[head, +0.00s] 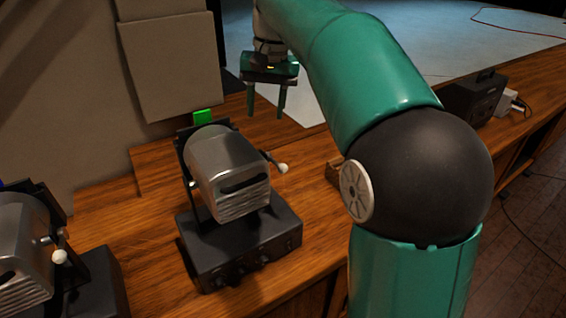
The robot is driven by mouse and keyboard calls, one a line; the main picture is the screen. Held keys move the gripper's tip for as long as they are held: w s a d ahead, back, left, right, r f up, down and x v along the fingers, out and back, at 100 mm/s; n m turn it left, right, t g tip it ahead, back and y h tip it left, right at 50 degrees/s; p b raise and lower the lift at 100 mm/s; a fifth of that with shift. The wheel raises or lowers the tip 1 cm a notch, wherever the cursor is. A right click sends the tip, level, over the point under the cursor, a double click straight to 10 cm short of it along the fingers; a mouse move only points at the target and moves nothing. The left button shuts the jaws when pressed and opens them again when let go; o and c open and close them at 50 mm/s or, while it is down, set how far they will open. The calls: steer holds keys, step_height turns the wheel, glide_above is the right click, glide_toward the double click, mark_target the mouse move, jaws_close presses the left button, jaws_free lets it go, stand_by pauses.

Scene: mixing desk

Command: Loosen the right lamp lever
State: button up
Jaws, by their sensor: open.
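The right lamp (228,172) is a silver metal housing on a black base (240,243), standing on the wooden desk near the middle of the head view. Its lever (279,168) has a pale rounded knob and sticks out on the lamp's right side. My gripper (267,114) hangs beyond and above the lamp, with its two green fingers pointing down. It is open and empty, apart from the lever. My arm crosses the right half of the view and hides part of the desk.
A second silver lamp (22,255) with a white-knobbed lever (59,257) stands at the lower left. A green block (202,117) shows behind the right lamp. A black box (474,97) and a small white item (508,103) sit at the far right. Wood between gripper and lamp looks clear.

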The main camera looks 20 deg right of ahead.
step_height(320, 180, up, 12)
steer(key=d, duration=0.1)
steer(key=shift+d, duration=0.2)
stand_by(0.5)
steer(key=shift+s, duration=0.15)
